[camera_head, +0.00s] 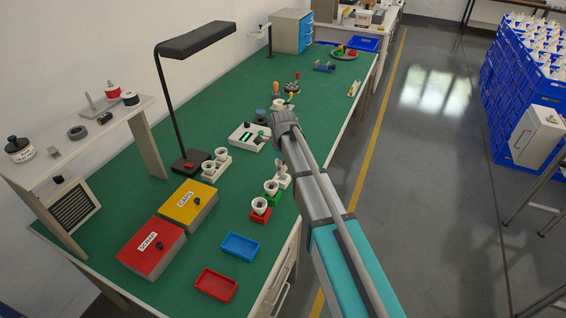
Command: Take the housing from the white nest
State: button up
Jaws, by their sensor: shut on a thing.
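The white nest (284,182) stands near the right edge of the green bench, just behind the green nest (273,199). My gripper (281,166) points down at the white nest from the end of my arm. It is small and partly hidden by my arm. It is shut on a pale housing at the nest; I cannot tell whether the housing is still seated or lifted slightly. Other white cup-shaped housings sit in the green nest and in the red nest (260,215) in front of it.
A white box with a green display (247,138) is left of my wrist. A white two-cup holder (216,166) and black lamp (188,162) stand further left. Yellow (190,204) and red lidded boxes (152,247), blue (240,245) and red trays (215,285) lie in front.

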jog(key=s+d+r+p, duration=0.1)
jog(key=s+r+p, duration=0.3)
jog(key=s, duration=0.6)
jog(key=shift+s+d+r+p, duration=0.15)
jog(key=shift+d+r+p, duration=0.25)
jog(key=shift+r, duration=0.45)
jog(key=shift+r, duration=0.1)
jog(key=shift+r+p, duration=2.15)
jog(key=shift+p, duration=0.1)
